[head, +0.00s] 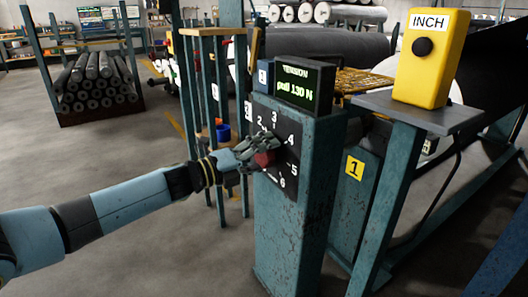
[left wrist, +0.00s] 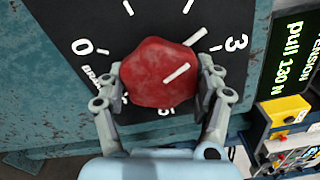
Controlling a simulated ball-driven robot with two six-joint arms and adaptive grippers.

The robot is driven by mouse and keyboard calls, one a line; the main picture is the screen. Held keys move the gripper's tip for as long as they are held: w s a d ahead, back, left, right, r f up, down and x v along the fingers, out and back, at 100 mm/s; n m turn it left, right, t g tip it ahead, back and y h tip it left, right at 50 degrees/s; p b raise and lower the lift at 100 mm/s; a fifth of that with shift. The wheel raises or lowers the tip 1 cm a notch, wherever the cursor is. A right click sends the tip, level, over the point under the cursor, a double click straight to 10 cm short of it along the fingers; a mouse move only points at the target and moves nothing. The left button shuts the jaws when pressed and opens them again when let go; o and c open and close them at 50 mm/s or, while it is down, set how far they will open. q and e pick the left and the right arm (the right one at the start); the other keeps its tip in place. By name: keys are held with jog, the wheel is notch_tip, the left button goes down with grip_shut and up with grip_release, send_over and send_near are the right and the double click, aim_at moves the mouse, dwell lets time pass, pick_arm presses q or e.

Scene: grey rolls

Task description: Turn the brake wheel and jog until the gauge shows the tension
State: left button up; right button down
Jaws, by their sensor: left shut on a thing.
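The brake wheel is a red lobed knob (head: 264,159) on a black dial numbered around it, on the front of a teal post. In the left wrist view the red knob (left wrist: 160,72) has a white line pointing up and right, towards the side of the 3. My left gripper (head: 258,152) has its fingers closed around the knob; in the left wrist view the fingers (left wrist: 161,68) touch both its sides. The yellow INCH box (head: 430,58) has a black button (head: 423,46). My right gripper is not in view.
The INCH box stands on a grey shelf (head: 420,108) right of the post. A yellow sign with a 1 (head: 354,168) is below. A large dark roll (head: 340,52) lies behind. A rack of grey rolls (head: 97,85) stands at the back left.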

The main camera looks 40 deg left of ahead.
pick_arm(q)
jog(key=shift+f, duration=0.15)
jog(key=o, duration=1.2)
jog(key=shift+a, duration=0.1)
jog(key=v, duration=1.2)
jog(key=shift+s, duration=0.1)
